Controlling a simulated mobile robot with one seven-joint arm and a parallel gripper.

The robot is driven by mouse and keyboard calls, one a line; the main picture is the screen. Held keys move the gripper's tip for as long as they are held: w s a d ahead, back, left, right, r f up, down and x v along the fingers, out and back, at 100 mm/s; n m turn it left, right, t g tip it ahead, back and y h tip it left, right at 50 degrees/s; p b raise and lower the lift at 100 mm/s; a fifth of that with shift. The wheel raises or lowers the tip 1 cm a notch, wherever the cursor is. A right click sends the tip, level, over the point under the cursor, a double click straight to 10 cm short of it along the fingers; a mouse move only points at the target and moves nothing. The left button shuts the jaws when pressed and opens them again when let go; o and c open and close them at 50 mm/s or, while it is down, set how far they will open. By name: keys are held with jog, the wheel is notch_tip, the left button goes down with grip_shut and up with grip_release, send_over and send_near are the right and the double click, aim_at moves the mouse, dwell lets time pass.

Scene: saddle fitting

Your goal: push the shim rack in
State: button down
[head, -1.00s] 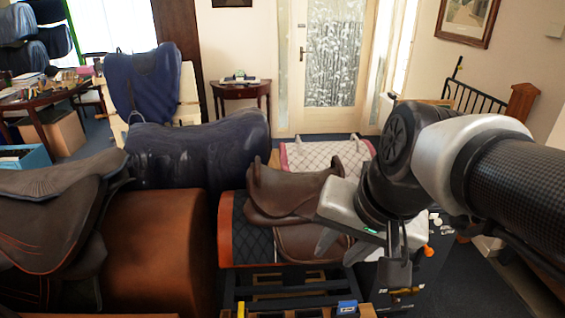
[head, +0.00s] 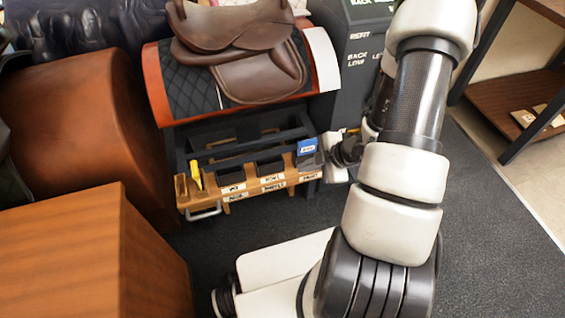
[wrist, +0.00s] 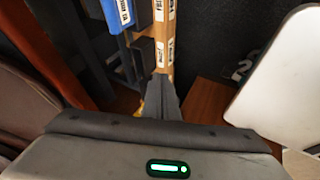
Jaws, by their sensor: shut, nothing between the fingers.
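The shim rack (head: 252,187) is a light wooden tray with labelled slots and a metal handle (head: 204,212) at its front left. It sticks out at the front of a dark frame (head: 232,137) under the saddle stand. A blue piece (head: 307,147) stands in its right part and a yellow piece (head: 196,174) at its left end. My gripper (head: 334,162) is at the rack's right end; its fingertips are unclear in the head view. In the wrist view its fingers (wrist: 161,92) are shut and empty, close to the rack's wooden front (wrist: 164,40); contact cannot be told.
A brown saddle (head: 245,50) sits on the stand above the rack. A dark labelled cabinet (head: 355,60) stands behind my arm. A wooden block (head: 85,255) is at the lower left. Dark floor is open in front of the rack and at right.

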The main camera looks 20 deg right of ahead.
jog(key=f, duration=0.1)
jog(key=b, duration=0.4)
send_over(277, 168)
jog(key=s+d, duration=0.2)
jog(key=s, duration=0.1)
jog(key=shift+w+f, duration=0.15)
jog(key=shift+f, duration=3.55)
